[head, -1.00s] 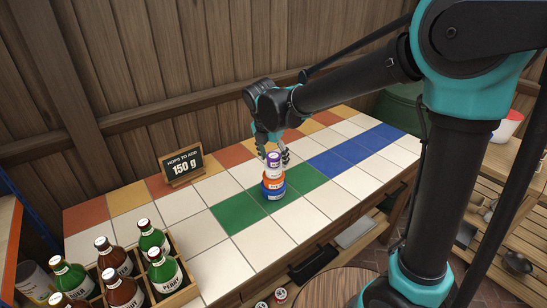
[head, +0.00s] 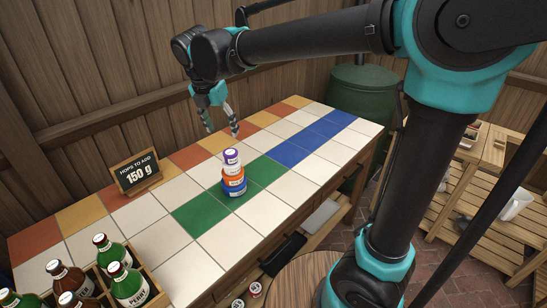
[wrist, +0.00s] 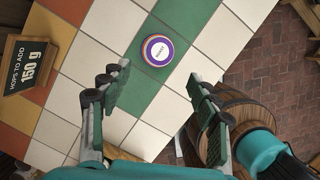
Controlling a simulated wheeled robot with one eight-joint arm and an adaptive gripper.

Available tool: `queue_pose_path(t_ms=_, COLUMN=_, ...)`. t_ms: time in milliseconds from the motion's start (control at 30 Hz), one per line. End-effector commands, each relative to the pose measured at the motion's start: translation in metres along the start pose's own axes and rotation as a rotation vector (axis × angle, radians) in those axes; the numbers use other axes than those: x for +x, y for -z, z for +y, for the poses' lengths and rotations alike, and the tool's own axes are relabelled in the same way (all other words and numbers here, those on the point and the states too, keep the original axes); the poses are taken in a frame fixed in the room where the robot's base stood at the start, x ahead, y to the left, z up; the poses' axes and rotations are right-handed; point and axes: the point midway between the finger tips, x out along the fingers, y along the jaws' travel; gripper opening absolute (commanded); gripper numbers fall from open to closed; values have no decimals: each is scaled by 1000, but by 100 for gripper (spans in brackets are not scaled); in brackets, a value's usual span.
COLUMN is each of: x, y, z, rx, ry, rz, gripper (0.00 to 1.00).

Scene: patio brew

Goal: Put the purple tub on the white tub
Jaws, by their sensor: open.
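The purple tub (head: 231,156) sits upright on top of a stack on the tiled counter. The white tub (head: 232,168) is directly under it, with the orange tub (head: 233,180) and the blue tub (head: 236,190) below. In the wrist view, the purple tub's lid (wrist: 158,49) is seen from above, with orange and blue edges showing around it. The white tub is hidden there. My gripper (head: 222,132) is open and empty, above and apart from the stack. Its spread fingers also show in the wrist view (wrist: 157,76).
A "150 g" sign (head: 138,174) stands to the left on the counter. A wooden crate (head: 150,285) with several bottles is at the front left. Tiles around the stack are clear. A wooden barrel (wrist: 240,103) shows beside the counter in the wrist view.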

Motion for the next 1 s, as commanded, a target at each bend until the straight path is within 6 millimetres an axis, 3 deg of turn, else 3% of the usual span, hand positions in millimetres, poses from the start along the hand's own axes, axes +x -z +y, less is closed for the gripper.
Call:
queue_pose_path(t_ms=133, x=5, y=-4, z=-7, rx=44, ry=-1, rz=2, gripper=61)
queue_pose_path(t_ms=267, x=28, y=-19, z=-40, rx=272, ry=-7, rz=14, gripper=61)
queue_pose_path(t_ms=400, x=71, y=-38, z=-105, rx=722, ry=-23, rz=33, gripper=61)
queue_pose_path(t_ms=533, x=109, y=-42, z=-170, rx=1180, ry=-38, rz=53, gripper=61)
queue_pose_path(t_ms=667, x=143, y=-33, z=-234, rx=1639, ry=-57, rz=74, gripper=61)
queue_pose_path(t_ms=800, x=174, y=-11, z=-295, rx=2121, ry=-83, rz=98, gripper=61)
queue_pose_path(t_ms=1000, x=202, y=23, z=-349, rx=2628, ry=-122, rz=135, gripper=61)
